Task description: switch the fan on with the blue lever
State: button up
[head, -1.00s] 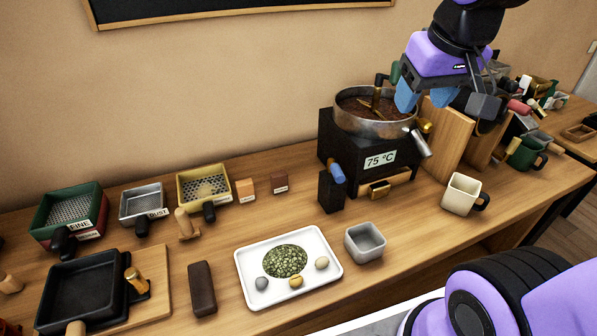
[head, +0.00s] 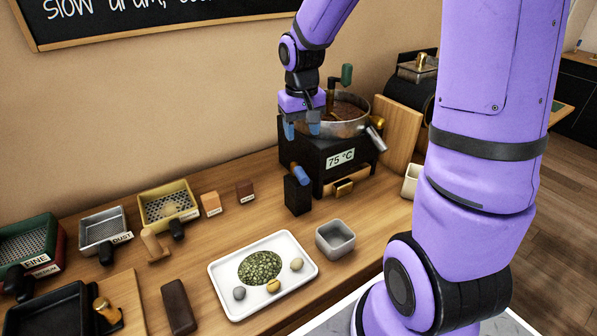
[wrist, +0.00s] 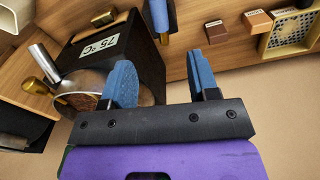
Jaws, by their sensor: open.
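The blue lever (head: 301,175) is a short blue handle, tilted, on top of a small black box (head: 297,196) on the table. It also shows at the top of the wrist view (wrist: 161,16). My gripper (head: 301,129) is open and empty, with blue fingers pointing down. In the head view it appears above and behind the lever, beside the left edge of the metal pan, apart from the lever. In the wrist view my fingers (wrist: 160,70) stand wide apart, with the lever beyond their tips. I cannot make out which part is the fan.
A black machine (head: 330,172) labelled 75 °C carries a metal pan (head: 345,122) of brown contents and stands right beside the lever box. A grey square cup (head: 335,240) and a white tray (head: 225,290) stand in front. Sieves (head: 168,203) stand to the left.

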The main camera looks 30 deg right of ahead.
aim_at(301, 170)
jog(key=f, duration=0.4)
jog(key=w+f, duration=0.1)
jog(key=f, duration=0.4)
jog(key=d+f, duration=0.1)
jog(key=f, duration=0.4)
jog(key=shift+w+f, duration=0.1)
jog(key=shift+w, duration=0.2)
jog(key=shift+c, duration=0.5)
grip_shut()
